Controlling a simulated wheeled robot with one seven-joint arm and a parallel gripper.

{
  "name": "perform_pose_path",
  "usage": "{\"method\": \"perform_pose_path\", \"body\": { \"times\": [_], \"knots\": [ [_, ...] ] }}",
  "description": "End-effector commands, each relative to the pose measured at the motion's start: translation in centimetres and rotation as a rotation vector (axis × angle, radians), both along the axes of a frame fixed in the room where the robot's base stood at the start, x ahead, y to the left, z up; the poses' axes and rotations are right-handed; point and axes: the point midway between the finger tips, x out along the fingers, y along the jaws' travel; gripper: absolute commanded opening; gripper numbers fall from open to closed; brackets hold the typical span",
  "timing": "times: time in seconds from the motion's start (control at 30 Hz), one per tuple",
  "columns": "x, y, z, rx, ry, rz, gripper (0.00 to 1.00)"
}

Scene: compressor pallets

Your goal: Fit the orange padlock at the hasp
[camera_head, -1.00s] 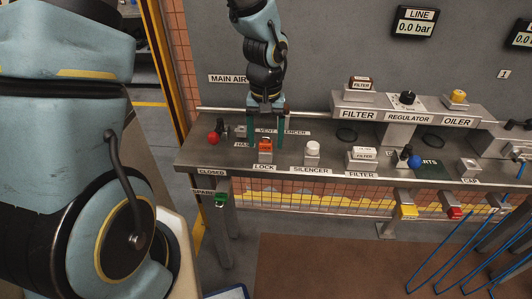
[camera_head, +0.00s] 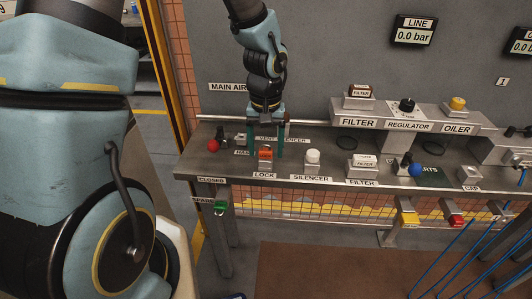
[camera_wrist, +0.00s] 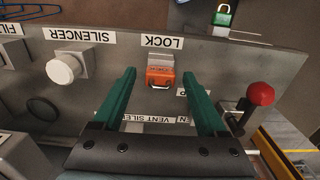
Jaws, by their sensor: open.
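The orange padlock (camera_head: 265,154) sits on its small metal block above the LOCK label on the bench; in the wrist view the padlock (camera_wrist: 159,77) shows its metal shackle toward my gripper. My gripper (camera_head: 266,150) is open with green fingers pointing down over the bench. In the wrist view my gripper (camera_wrist: 160,85) has one finger on each side of the padlock, with gaps on both sides. A red-knobbed lever (camera_head: 213,145) stands left of the padlock, near the HASP label, which is partly hidden. I cannot make out the hasp clearly.
A white silencer (camera_head: 312,157) stands on its block right of the padlock. A green padlock (camera_head: 220,208) hangs at the SPARE label below the bench edge. Filter, regulator and oiler blocks stand on a raised shelf (camera_head: 400,117) at the right.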

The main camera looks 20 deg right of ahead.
Motion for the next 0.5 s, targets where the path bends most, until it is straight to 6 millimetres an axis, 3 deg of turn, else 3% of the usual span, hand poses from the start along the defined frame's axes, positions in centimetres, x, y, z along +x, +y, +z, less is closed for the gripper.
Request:
{"method": "perform_pose_path", "body": {
  "times": [0.27, 0.5],
  "knots": [
    [0.00, 0.01, 0.00, 0.000, 0.000, -0.001, 0.74],
    [0.00, 0.01, 0.00, 0.000, 0.000, -0.001, 0.47]
  ]
}}
